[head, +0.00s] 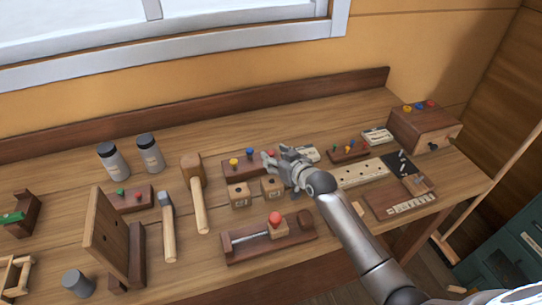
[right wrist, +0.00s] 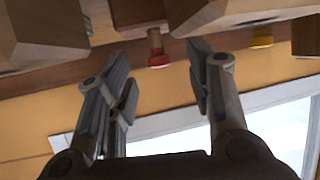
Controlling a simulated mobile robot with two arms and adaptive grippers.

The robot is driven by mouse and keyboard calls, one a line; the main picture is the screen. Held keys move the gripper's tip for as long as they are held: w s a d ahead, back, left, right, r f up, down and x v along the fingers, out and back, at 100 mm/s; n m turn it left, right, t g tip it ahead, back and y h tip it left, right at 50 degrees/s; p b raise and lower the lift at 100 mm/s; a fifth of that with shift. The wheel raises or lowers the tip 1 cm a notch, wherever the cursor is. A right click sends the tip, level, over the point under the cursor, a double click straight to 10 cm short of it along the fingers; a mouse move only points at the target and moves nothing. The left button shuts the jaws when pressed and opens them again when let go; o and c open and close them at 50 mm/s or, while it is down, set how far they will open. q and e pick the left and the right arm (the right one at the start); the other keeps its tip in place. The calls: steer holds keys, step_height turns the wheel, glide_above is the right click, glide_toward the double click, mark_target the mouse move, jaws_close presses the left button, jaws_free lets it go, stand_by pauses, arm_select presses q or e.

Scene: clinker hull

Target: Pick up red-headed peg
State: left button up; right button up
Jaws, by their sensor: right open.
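The red-headed peg (right wrist: 157,50) shows in the right wrist view, between and just beyond the spread fingertips of my right gripper (right wrist: 160,66). The wrist picture is upside down, so the peg seems to hang. I cannot tell whether a finger touches it. In the head view the right gripper (head: 272,158) reaches over the right end of a dark peg rack (head: 227,171), where it largely hides the peg. The right gripper is open and empty. My left gripper is not in view.
Two wooden blocks (head: 238,195) stand just in front of the rack, close to the gripper. A mallet (head: 194,190) lies to the left. A clamp with a red knob (head: 275,218) lies nearer. A box with coloured pegs (head: 431,131) stands at right.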

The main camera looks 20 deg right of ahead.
steer(key=shift+x, duration=1.4)
steer(key=shift+d, duration=0.1)
steer(key=c, duration=0.8)
